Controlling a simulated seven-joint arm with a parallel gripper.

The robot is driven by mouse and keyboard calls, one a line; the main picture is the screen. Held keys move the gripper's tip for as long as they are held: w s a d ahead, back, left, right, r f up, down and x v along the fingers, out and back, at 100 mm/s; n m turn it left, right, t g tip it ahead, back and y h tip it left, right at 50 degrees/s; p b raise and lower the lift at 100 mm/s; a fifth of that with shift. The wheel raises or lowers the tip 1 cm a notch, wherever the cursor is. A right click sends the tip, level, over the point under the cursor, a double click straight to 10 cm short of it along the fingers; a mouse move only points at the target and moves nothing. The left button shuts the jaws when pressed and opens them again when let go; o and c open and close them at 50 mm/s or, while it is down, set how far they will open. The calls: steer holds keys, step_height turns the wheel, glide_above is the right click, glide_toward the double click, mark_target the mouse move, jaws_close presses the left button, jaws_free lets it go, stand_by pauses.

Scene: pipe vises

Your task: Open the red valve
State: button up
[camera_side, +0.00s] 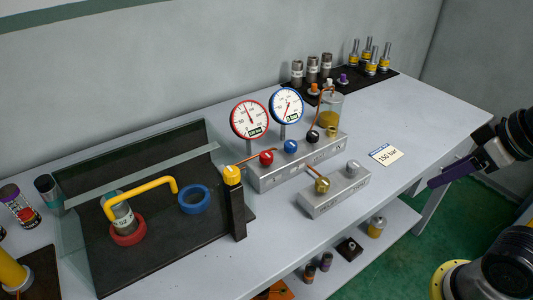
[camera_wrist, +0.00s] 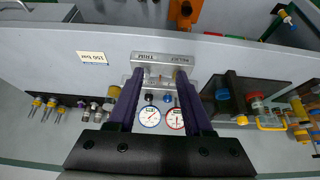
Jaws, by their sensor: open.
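The red valve knob (camera_side: 266,157) sits on the front of the grey gauge block (camera_side: 300,160), below the red-rimmed gauge (camera_side: 249,118). A blue knob (camera_side: 291,146) is beside it, under the blue-rimmed gauge (camera_side: 287,105). My gripper (camera_side: 436,183) is at the right, well apart from the block, with purple fingers. In the wrist view my gripper (camera_wrist: 158,74) has its fingers spread with nothing held. Both gauges and the blue knob (camera_wrist: 167,98) show between the fingers there. I cannot make out the red knob in that view; the right finger may hide it.
A smaller grey block (camera_side: 335,193) with a brass knob (camera_side: 322,184) stands in front of the gauge block. A "150 bar" card (camera_side: 386,154) lies to the right. A black tray (camera_side: 165,245) with a yellow handle (camera_side: 140,189) and a dark post (camera_side: 237,213) are left.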

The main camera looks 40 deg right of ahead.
steer(key=shift+o, duration=1.5)
steer(key=shift+s+f+m, duration=0.1)
steer(key=shift+m, duration=0.2)
steer(key=w+r+m, duration=0.6)
steer(key=w+r, duration=0.2)
steer(key=r, duration=0.4)
steer(key=w+a+r+m+g, duration=0.1)
steer(key=w+a+r+m, duration=0.1)
steer(key=w, duration=0.4)
steer(key=w+a+r+m+g, duration=0.1)
steer(key=w+a+r, duration=0.1)
steer(key=w, duration=0.4)
steer(key=g, duration=0.4)
glide_above(266, 154)
step_height(266, 154, down, 16)
steer(key=shift+m, duration=0.3)
step_height(266, 154, down, 13)
steer(key=shift+f, duration=0.2)
